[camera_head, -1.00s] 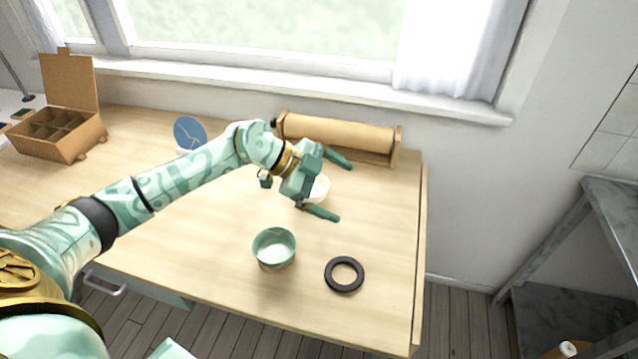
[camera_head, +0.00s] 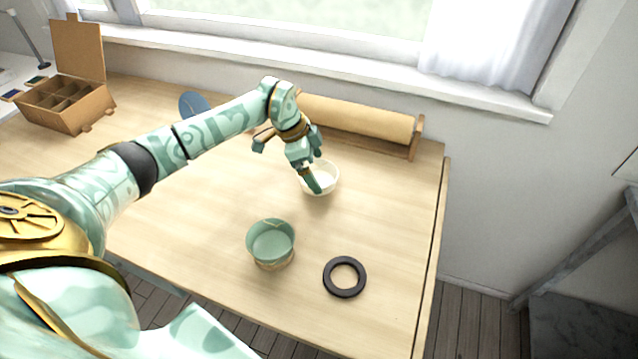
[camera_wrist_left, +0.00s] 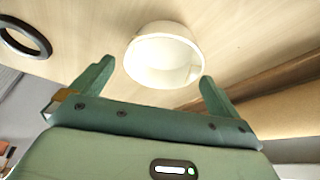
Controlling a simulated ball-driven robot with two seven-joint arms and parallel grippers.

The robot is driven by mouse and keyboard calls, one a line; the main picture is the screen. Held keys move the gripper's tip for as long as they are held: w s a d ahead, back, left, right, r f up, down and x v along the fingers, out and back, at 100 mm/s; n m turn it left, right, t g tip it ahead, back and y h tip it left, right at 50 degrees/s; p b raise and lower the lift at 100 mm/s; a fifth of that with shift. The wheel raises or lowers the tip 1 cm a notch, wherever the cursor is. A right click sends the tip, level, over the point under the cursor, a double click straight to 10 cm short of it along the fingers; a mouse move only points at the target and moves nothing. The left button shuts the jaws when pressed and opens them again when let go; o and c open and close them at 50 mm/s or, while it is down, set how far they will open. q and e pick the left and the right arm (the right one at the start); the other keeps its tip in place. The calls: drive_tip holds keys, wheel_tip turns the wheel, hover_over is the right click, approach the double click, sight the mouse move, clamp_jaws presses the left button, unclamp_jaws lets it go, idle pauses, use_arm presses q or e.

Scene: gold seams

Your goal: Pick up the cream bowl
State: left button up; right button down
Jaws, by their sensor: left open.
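The cream bowl (camera_head: 327,178) stands upright on the wooden table, partly hidden by my left gripper (camera_head: 312,180) in the head view. In the left wrist view the cream bowl (camera_wrist_left: 163,58) lies just beyond and between the two spread fingers of my left gripper (camera_wrist_left: 158,85). The gripper is open and empty, with the bowl's near rim close to the fingertips. I cannot tell whether a finger touches the bowl. My right gripper is not in view.
A green bowl with gold seams (camera_head: 270,242) and a black ring (camera_head: 344,277) are nearer the front. A brown paper roll (camera_head: 358,119) lies behind the cream bowl. A compartment box (camera_head: 68,108) stands at far left.

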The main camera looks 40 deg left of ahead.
sight(323, 182)
use_arm(q)
drive_tip(key=x, duration=0.1)
drive_tip(key=b+x, duration=0.1)
drive_tip(key=x, duration=0.1)
drive_tip(key=b+x, duration=0.1)
drive_tip(key=x, duration=0.1)
drive_tip(key=shift+w+a+f, duration=0.1)
drive_tip(key=shift+a+f, duration=0.1)
drive_tip(key=shift+f, duration=0.1)
drive_tip(key=shift+r, duration=0.2)
drive_tip(key=c, duration=1)
drive_tip(key=shift+o, duration=0.2)
